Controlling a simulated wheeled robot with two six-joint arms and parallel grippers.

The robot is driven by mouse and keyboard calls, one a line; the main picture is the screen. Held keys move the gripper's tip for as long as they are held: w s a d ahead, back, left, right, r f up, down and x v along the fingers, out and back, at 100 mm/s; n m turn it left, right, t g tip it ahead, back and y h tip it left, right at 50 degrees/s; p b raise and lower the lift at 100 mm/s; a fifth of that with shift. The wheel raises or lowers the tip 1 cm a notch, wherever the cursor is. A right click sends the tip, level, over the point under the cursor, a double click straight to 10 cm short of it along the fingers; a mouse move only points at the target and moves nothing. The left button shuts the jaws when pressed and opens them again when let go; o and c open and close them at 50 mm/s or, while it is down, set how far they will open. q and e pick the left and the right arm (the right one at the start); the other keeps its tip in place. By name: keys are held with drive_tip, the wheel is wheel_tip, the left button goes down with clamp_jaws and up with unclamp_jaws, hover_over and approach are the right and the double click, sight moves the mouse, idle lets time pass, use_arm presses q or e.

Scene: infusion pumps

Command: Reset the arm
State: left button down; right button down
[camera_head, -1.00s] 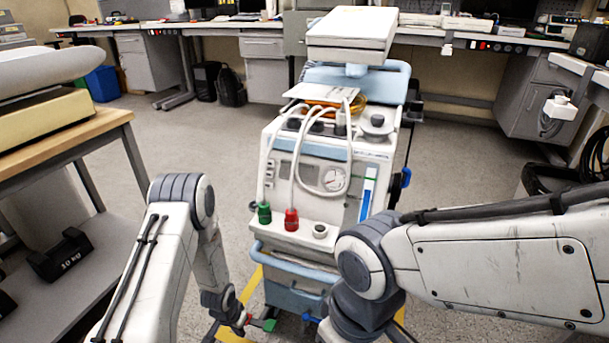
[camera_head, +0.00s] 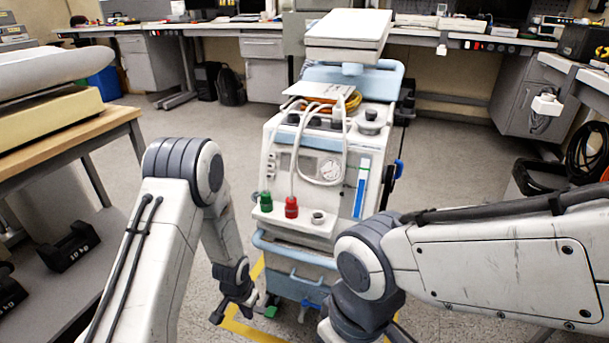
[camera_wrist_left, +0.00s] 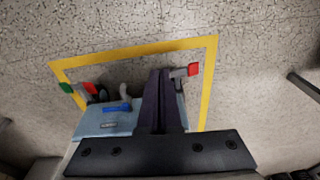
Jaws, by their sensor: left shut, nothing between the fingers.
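My left arm comes in from the left with its elbow raised and its forearm hanging down. My left gripper (camera_head: 243,310) is low, in front of the cart's left side. In the left wrist view its dark fingers (camera_wrist_left: 162,78) are together with nothing between them, pointing down at the floor. They overlap the cart's blue base (camera_wrist_left: 105,122) in that view; contact cannot be told. My right arm (camera_head: 490,255) reaches in from the right, bent at a dark joint. Its gripper is below the picture or hidden.
A white and blue medical cart (camera_head: 310,190) stands close ahead, inside a yellow floor outline (camera_wrist_left: 208,85). Red (camera_wrist_left: 194,69) and green (camera_wrist_left: 66,88) wheel levers stick out at its base. A wooden-topped table (camera_head: 100,125) is at left, with a dumbbell (camera_head: 68,250) below.

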use_arm(q)
drive_tip(key=s+d+r+m+p, duration=0.1)
drive_tip(key=s+d+r, duration=0.25)
drive_tip(key=r, duration=0.55)
drive_tip(key=s+d+r+p, duration=0.1)
drive_tip(key=s+d+r, duration=0.3)
drive_tip(key=r, duration=0.6)
drive_tip(key=s+d+r+m+g+p, duration=0.1)
drive_tip(key=s+d+r+m, duration=0.15)
drive_tip(key=s+r, duration=1.25)
wheel_tip(320, 180, up, 36)
drive_tip(key=s+p, duration=0.2)
drive_tip(key=p, duration=3.6)
drive_tip(key=shift+d+n+h, duration=0.3)
drive_tip(key=shift+n+h, duration=0.05)
drive_tip(key=shift+h, duration=0.05)
